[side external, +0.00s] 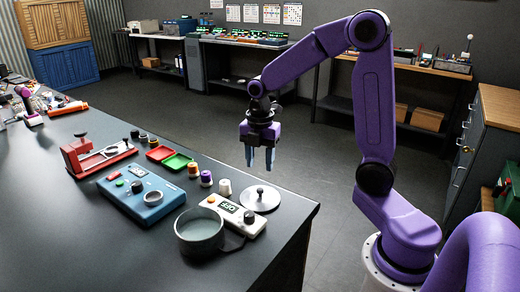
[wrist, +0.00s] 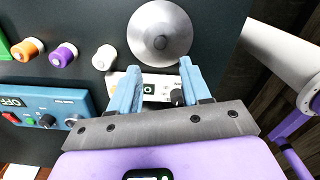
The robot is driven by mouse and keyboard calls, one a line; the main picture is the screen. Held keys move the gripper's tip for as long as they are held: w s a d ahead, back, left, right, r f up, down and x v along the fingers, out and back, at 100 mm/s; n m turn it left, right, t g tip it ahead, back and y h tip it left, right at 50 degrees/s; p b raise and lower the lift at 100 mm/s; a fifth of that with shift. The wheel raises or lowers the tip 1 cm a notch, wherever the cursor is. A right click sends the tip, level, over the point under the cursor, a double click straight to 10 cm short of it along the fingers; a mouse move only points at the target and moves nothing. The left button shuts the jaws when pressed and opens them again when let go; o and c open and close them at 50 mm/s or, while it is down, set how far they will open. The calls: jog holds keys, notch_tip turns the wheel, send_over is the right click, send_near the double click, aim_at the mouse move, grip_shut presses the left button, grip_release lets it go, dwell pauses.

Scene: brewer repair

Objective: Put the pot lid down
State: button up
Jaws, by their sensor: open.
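The pot lid (side external: 260,198), a round silver disc with a knob, lies flat on the dark worktop near its right edge. It also shows in the wrist view (wrist: 172,45) at the top middle, just beyond my fingertips. My gripper (side external: 260,164) is above the worktop, with its blue fingers apart and pointing down. In the wrist view my gripper (wrist: 158,75) has nothing between its fingers; they are apart from the lid. The grey-green pot (side external: 200,234) stands open at the left end of the white device with a display (side external: 238,214); the pot is not visible in the wrist view.
A blue control box (side external: 142,193), a red stand (side external: 95,155) and red and green trays (side external: 177,162) are on the worktop to the left. Small knobs, including a purple one (side external: 206,178) and a white one (side external: 225,187), stand near the lid. The worktop's right edge is close by.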

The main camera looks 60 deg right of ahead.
jog(key=s+a+r+m, duration=0.3)
jog(key=s+a+m, duration=0.1)
jog(key=s+a, duration=0.55)
jog(key=s+f+m, duration=0.2)
jog(key=s+m, duration=0.2)
jog(key=s, duration=1)
jog(key=shift+a, duration=0.35)
